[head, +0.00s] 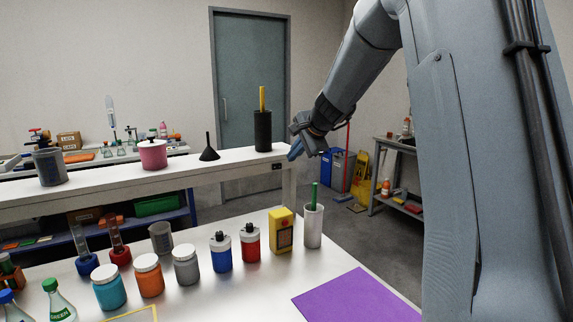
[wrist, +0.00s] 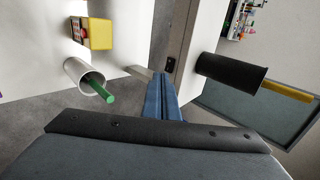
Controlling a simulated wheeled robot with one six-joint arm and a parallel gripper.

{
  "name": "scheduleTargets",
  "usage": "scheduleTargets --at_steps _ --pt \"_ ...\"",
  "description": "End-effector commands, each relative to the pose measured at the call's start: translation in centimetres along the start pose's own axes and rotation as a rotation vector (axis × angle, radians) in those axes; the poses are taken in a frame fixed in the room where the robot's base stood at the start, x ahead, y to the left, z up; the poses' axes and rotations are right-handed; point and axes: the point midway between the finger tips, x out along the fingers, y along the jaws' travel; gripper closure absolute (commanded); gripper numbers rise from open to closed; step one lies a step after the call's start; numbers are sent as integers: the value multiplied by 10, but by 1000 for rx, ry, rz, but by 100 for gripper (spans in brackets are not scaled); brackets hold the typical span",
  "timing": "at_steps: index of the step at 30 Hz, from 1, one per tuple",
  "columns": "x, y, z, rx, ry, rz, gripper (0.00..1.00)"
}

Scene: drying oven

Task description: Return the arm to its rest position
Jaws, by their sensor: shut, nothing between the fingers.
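My gripper (head: 295,151) is at the end of my raised arm in the head view, in the air near the right end of the back bench. In the wrist view its blue fingers (wrist: 164,98) are together, with nothing between them. The arm reaches down to the left from my upper link at the right of the head view. The gripper looks apart from the black cylinder (head: 263,131), which holds a yellow stick on the back bench. The white cup (head: 313,228) with a green stick stands on the front table, below the gripper in the picture.
The front table (head: 236,291) carries several jars, bottles and a yellow box (head: 281,231). A purple mat (head: 356,297) lies at its right. The back bench (head: 110,170) holds a pink jar (head: 153,155) and a black funnel (head: 209,152). A yellow floor sign (head: 361,172) stands behind.

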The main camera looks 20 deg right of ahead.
Motion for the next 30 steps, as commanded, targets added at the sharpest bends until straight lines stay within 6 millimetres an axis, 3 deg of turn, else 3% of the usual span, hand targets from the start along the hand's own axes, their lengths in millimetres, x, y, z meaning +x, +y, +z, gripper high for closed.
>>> scheduleTargets --at_steps 6,11,14,17,20,26,30 --pt "-21 0 1 -1 -1 0 100" --pt "-25 0 2 -2 -3 2 100" --pt "-24 13 11 -37 -11 28 100" --pt "-22 47 32 -134 -31 94 100" --pt "-24 102 63 -290 -72 195 100" --pt "-48 228 121 -662 -200 403 100" --pt "-77 311 151 -921 -313 523 100"
